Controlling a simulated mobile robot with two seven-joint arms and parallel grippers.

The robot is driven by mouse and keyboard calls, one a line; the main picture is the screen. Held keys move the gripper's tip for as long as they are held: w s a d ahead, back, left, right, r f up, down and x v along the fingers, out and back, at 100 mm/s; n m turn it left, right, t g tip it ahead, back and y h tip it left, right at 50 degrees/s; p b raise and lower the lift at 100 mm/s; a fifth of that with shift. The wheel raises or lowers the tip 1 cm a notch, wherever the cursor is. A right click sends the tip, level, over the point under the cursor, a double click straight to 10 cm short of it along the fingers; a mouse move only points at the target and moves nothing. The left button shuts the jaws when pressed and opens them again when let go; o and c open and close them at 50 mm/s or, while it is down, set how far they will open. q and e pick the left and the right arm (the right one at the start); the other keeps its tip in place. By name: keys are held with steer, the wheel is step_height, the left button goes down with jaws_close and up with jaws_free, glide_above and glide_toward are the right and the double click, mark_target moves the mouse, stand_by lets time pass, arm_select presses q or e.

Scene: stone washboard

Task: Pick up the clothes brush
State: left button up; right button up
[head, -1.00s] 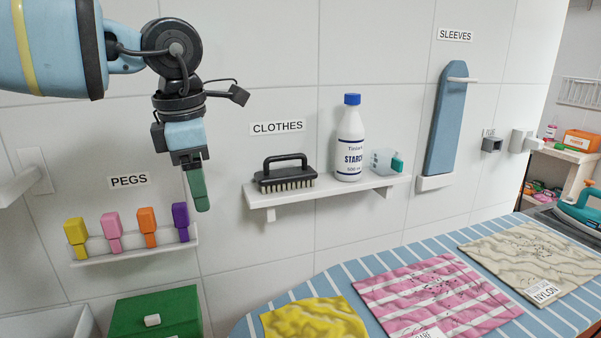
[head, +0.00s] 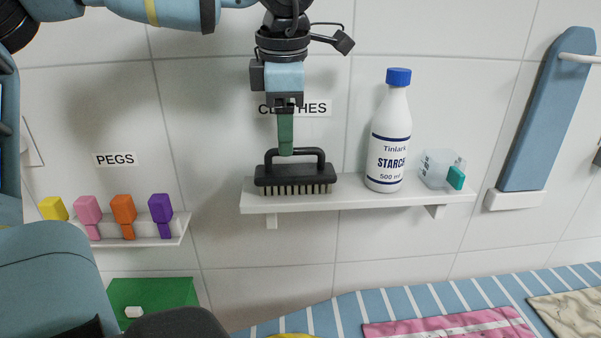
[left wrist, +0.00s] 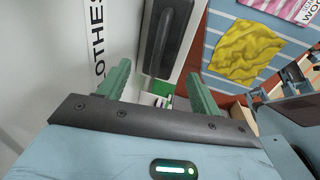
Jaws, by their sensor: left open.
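The clothes brush (head: 295,174) is black with a loop handle and pale bristles, and stands bristles down on the left end of a white wall shelf (head: 345,201). My left gripper (head: 286,152) points down just above the handle, its green finger near the handle's top. In the left wrist view the gripper (left wrist: 155,88) is open, with two green fingers apart. The dark brush (left wrist: 168,38) shows beyond and between them. Whether a finger touches the handle cannot be told. My right gripper is not in view.
A starch bottle (head: 388,135) and a clear container with a teal part (head: 440,170) stand right of the brush. A peg rack (head: 140,228) is at left. A striped ironing board (head: 360,308) lies below. The wall is close behind the shelf.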

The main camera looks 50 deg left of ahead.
mark_target(292, 170)
arm_select(q)
steer(key=shift+a+f, duration=0.1)
steer(key=shift+f, duration=0.8)
steer(key=shift+w+f, duration=0.2)
steer(key=shift+f, duration=0.3)
steer(key=f, duration=0.2)
steer(key=w+f, duration=0.1)
steer(key=f, duration=0.1)
steer(key=shift+w+f, duration=0.1)
steer(key=shift+f, duration=0.3)
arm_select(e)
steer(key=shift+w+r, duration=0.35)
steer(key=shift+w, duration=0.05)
arm_select(q)
steer(key=c, duration=0.8)
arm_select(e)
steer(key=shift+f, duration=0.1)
arm_select(q)
steer(key=shift+r, duration=0.15)
